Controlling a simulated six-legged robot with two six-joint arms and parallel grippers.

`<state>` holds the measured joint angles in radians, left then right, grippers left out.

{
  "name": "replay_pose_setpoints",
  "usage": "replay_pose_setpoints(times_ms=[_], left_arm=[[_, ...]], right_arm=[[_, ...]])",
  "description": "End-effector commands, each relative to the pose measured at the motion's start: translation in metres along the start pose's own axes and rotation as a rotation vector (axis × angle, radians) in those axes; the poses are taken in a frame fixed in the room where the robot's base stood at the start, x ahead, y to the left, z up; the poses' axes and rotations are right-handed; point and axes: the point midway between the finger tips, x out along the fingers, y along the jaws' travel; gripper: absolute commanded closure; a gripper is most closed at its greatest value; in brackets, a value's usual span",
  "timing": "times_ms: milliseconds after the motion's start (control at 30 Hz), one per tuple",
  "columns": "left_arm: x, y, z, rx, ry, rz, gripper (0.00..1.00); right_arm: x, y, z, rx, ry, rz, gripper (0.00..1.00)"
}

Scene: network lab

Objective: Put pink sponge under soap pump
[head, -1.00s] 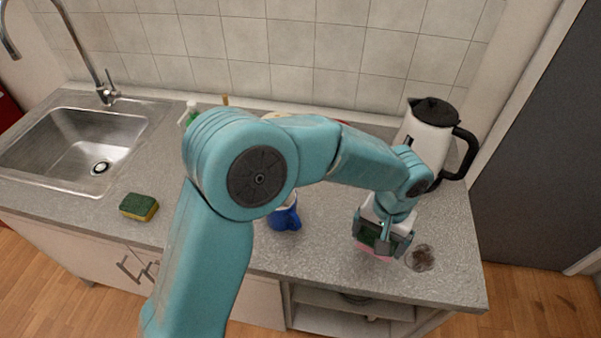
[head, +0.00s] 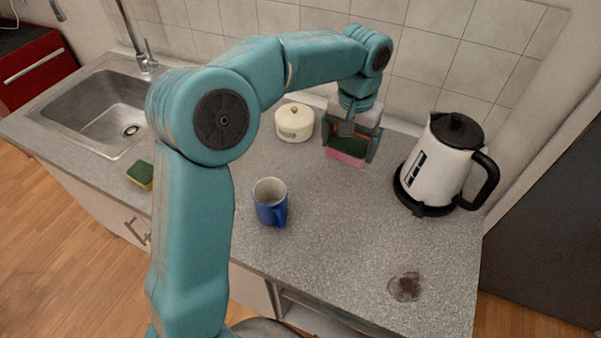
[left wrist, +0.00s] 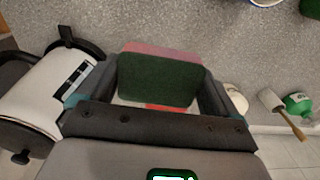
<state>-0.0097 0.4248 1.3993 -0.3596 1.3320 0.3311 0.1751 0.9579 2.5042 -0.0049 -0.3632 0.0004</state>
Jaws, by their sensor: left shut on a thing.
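The pink sponge (head: 345,158), with a dark green scouring side, is in my left gripper (head: 350,146), above the back of the counter between the pot and the kettle. In the left wrist view the sponge (left wrist: 160,78) sits between the two fingers, green side facing the camera and a pink edge showing. A green bottle with a white top (left wrist: 298,104), which looks like the soap pump, stands at the right of the left wrist view by the wall. My arm hides it in the head view. My right gripper is not in view.
A white kettle (head: 436,160) stands right of the gripper. A cream lidded pot (head: 294,123) stands to its left. A wooden-handled brush (left wrist: 282,113) is beside the bottle.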

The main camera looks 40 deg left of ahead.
Motion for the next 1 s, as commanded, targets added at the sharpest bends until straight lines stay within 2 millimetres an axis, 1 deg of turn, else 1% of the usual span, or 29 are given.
replay_pose_setpoints(times_ms=[33, 100, 200, 267, 300, 367, 700, 800, 900, 1000], left_arm=[[-0.011, -0.023, -0.001, -0.028, 0.004, 0.003, 0.34], [-0.023, -0.045, 0.002, -0.048, 0.002, 0.003, 0.34], [-0.034, -0.065, 0.005, -0.066, 0.000, 0.004, 0.34], [-0.033, -0.072, 0.006, -0.071, -0.002, 0.004, 0.34], [-0.030, -0.074, 0.006, -0.072, -0.004, 0.004, 0.34], [-0.018, -0.075, 0.007, -0.073, -0.007, 0.004, 0.34], [0.079, -0.073, 0.006, -0.073, -0.009, 0.004, 0.34], [0.101, -0.072, 0.005, -0.073, -0.006, 0.005, 0.34], [0.114, -0.072, 0.004, -0.073, -0.005, 0.004, 0.34], [0.122, -0.071, 0.003, -0.073, -0.002, 0.004, 0.34]], right_arm=[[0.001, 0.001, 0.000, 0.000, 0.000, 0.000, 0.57], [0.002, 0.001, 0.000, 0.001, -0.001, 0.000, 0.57], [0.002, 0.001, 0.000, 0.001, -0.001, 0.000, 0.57], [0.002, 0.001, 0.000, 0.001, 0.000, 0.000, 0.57], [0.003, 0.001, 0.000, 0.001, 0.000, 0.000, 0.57], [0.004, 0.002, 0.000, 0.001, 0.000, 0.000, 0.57], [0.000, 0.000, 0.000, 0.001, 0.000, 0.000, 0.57], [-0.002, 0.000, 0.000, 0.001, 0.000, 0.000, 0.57], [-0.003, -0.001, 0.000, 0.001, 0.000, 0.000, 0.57], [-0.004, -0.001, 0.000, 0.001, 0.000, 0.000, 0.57]])
